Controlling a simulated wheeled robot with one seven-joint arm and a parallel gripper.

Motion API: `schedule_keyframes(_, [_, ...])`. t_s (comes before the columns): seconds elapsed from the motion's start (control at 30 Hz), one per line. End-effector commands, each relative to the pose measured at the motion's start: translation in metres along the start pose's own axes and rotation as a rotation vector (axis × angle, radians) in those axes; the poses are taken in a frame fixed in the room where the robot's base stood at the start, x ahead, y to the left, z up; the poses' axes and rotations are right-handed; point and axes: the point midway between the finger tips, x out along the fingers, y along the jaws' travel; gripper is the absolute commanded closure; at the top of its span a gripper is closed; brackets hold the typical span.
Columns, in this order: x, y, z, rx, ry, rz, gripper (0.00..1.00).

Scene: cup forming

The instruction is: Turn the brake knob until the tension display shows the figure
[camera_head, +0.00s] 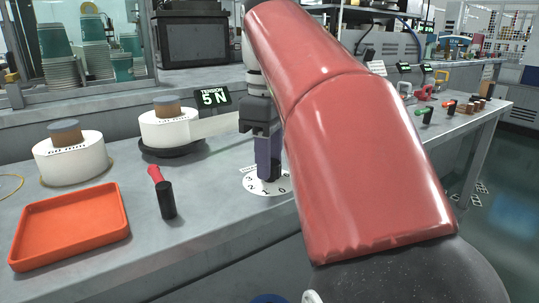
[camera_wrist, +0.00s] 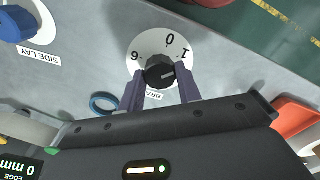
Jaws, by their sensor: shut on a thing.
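The dark brake knob (camera_wrist: 161,73) sits at the middle of a white numbered dial (camera_wrist: 144,42) on the grey bench, with a pale mark on its face. In the wrist view the dial shows a 0 at the top, a 1 on its right and a 6 or 9 on its left. My gripper (camera_wrist: 160,80) points down at the knob, with one finger on each side, shut on it. In the head view the fingers and my arm hide part of the dial (camera_head: 254,187). The tension display (camera_head: 213,97) behind reads 5 N.
White rolls (camera_head: 68,163) stand at the left. An orange tray (camera_head: 28,260) and a black tool with a red handle (camera_head: 166,200) lie in front of them. In the wrist view, a blue side lay knob (camera_wrist: 14,24) and a blue ring (camera_wrist: 103,103) lie near the dial.

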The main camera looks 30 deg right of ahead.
Motion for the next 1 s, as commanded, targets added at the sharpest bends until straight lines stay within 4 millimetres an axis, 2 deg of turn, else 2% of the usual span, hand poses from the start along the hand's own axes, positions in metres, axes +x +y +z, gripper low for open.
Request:
schedule_keyframes(0.37, [-0.0028, -0.0004, 0.0000, 0.135, -0.001, -0.002, 0.89])
schedule_keyframes(1.0, [-0.0023, -0.0001, 0.0001, 0.641, -0.001, -0.001, 0.89])
